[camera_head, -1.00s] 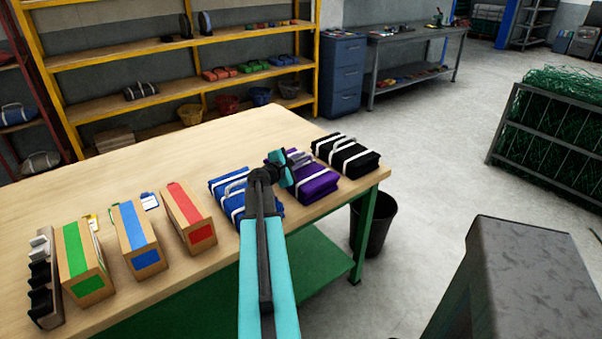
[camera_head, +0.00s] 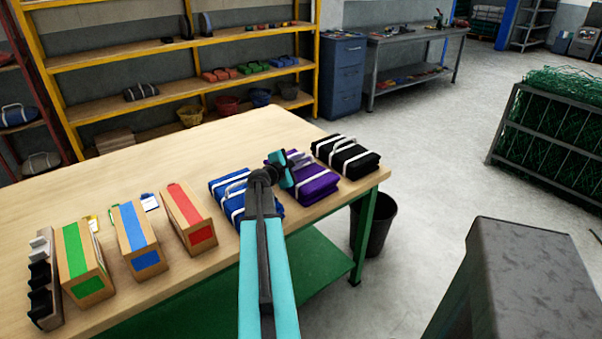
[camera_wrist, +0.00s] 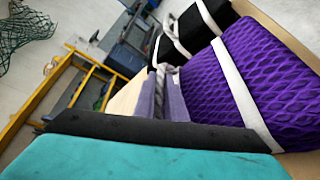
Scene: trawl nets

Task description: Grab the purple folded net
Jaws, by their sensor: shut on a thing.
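The purple folded net (camera_head: 316,184) with white straps lies on the wooden table (camera_head: 130,180), between a blue folded net (camera_head: 226,184) on its left and a black folded net (camera_head: 346,155) on its right. My gripper (camera_head: 290,165) is at the top of the purple net, shut on its pale handle. In the wrist view the purple net (camera_wrist: 205,85) fills the right side, with white straps across it and the black net (camera_wrist: 195,28) behind. The handle between the fingers is partly hidden by my gripper. The net appears to rest on the table.
Boxes with a green (camera_head: 85,270), a blue (camera_head: 138,242) and a red stripe (camera_head: 190,222) stand on the table's left part, beside a dark rack (camera_head: 42,280). A dark bin (camera_head: 374,225) stands by the table's right leg.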

